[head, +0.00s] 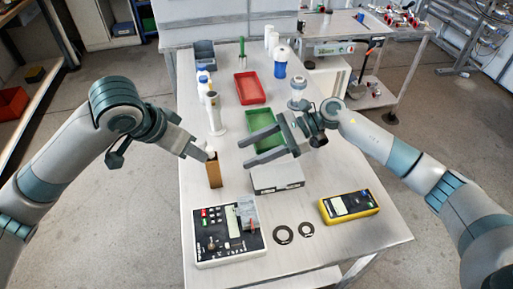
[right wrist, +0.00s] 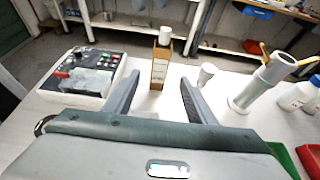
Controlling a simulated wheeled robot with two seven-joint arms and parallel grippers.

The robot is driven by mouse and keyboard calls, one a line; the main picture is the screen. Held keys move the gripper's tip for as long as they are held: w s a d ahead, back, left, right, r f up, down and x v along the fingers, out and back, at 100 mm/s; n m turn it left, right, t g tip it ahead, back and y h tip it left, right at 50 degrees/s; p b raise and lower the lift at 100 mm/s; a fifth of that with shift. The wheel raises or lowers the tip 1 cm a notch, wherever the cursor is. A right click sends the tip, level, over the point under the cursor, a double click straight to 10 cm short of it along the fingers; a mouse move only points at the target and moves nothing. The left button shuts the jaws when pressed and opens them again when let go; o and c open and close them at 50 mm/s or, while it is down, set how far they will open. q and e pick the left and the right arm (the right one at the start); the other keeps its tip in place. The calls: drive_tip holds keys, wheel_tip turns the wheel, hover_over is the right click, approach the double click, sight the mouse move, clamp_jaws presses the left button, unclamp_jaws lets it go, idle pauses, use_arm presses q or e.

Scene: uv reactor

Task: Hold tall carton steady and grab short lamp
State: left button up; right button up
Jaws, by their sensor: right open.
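The tall carton (head: 214,174) is a narrow brown box standing upright at the table's left edge. The right wrist view shows it (right wrist: 160,66) ahead, between my fingertips in the picture, with a white cylindrical piece (right wrist: 165,36) at its top; I cannot tell whether this is the short lamp. My left gripper (head: 203,153) is at the carton's upper end; its jaw opening and any contact are unclear. My right gripper (head: 262,150) is open and empty, right of the carton and apart from it, fingers pointing left. It also shows in the right wrist view (right wrist: 156,88).
A white box (head: 277,180) lies under my right gripper. A green tray (head: 262,122), red tray (head: 250,88) and white cylinder (head: 214,116) stand behind. A small white cup-like piece (right wrist: 207,73) is beside the carton.

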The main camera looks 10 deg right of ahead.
sight(214, 171)
drive_tip(key=x, duration=1.6)
drive_tip(key=shift+r, duration=0.15)
drive_tip(key=shift+c, duration=0.6)
drive_tip(key=c, duration=1)
use_arm(q)
drive_tip(key=shift+o, duration=0.9)
drive_tip(key=d+r+n+y, duration=0.4)
drive_tip(key=r+n, duration=0.3)
drive_tip(key=n, duration=0.2)
drive_tip(key=shift+s+r, duration=0.15)
drive_tip(key=shift+s, duration=0.2)
